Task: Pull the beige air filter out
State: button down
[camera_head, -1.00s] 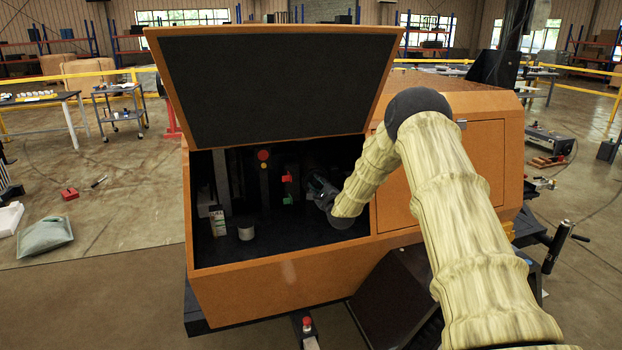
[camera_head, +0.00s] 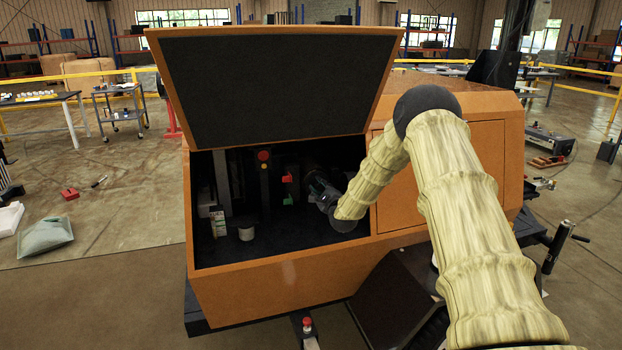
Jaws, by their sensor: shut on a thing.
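The orange machine's compartment (camera_head: 200,268) stands open, its interior dark. My gripper (camera_head: 310,178) is inside it, at the right, reaching in towards the back left. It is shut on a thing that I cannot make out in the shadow. I cannot clearly pick out the beige air filter; my gripper and the dark hide much of the back right. A red part (camera_head: 287,179) and a green part (camera_head: 287,200) sit just left of the fingers.
The raised lid (camera_head: 280,90) hangs above the compartment. A pale cylinder (camera_head: 246,233) and a small box (camera_head: 218,222) stand on its floor at the left. A closed orange panel (camera_head: 465,170) is behind my arm. The front of the compartment floor is clear.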

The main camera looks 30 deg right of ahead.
jog(key=p+v, duration=0.1)
jog(key=v, duration=0.6)
dwell(1.6)
jog(key=shift+p+v, duration=0.35)
jog(key=shift+v, duration=1.3)
jog(key=shift+s, duration=0.25)
jog(key=shift+p+v, duration=0.3)
jog(key=shift+v, duration=1.25)
